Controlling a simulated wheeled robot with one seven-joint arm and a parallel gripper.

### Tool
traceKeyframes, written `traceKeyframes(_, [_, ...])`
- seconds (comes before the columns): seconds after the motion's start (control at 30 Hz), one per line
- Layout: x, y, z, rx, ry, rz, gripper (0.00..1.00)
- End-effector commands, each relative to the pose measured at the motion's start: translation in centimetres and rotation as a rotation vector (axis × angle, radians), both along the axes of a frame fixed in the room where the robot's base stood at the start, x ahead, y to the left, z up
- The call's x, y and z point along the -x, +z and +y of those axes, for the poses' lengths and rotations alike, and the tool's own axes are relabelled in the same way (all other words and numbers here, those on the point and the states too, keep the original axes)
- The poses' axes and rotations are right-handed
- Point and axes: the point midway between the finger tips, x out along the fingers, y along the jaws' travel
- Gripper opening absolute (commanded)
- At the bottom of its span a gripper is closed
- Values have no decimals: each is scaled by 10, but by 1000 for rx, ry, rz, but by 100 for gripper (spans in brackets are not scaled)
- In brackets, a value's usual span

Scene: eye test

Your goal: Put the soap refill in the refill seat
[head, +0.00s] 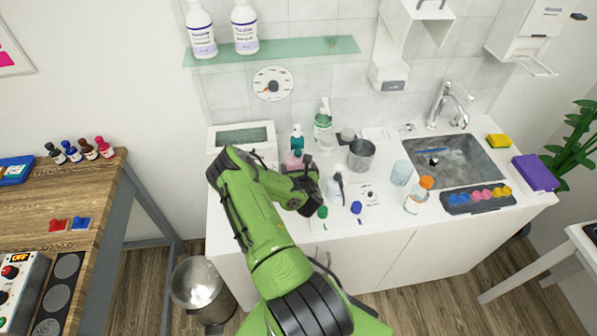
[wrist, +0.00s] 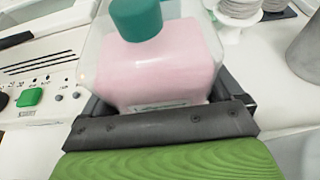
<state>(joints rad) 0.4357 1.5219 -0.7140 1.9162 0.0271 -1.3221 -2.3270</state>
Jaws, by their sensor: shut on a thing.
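The soap refill is a clear bottle of pink liquid with a teal cap (wrist: 155,68), seen large in the wrist view. In the head view it is small and partly hidden (head: 293,158), near the back left of the white counter. My gripper (head: 304,172) is shut on it, with dark fingers at both sides of the bottle. Whether its base touches the counter I cannot tell. I cannot tell for sure which part is the refill seat; an open white wall housing (head: 408,38) hangs above the counter, and another white wall unit (head: 525,38) is at the right.
A white box with a dark window (head: 242,136) stands left of the refill. A glass shelf (head: 300,47) with white bottles is above. The sink (head: 450,160) is at the right.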

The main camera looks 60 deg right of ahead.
Motion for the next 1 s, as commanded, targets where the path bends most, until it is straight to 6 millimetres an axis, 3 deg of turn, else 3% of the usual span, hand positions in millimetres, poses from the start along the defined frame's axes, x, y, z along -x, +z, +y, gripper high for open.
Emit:
traceKeyframes(0.27, [0,-3,1,-2,0,3,61])
traceKeyframes(0.3, [0,-2,1,-2,0,2,98])
traceKeyframes(0.33, [1,-2,1,-2,0,2,100])
traceKeyframes(0.63, [2,6,2,-2,-2,2,100])
traceKeyframes(1.0, [57,33,63,-4,-5,5,100])
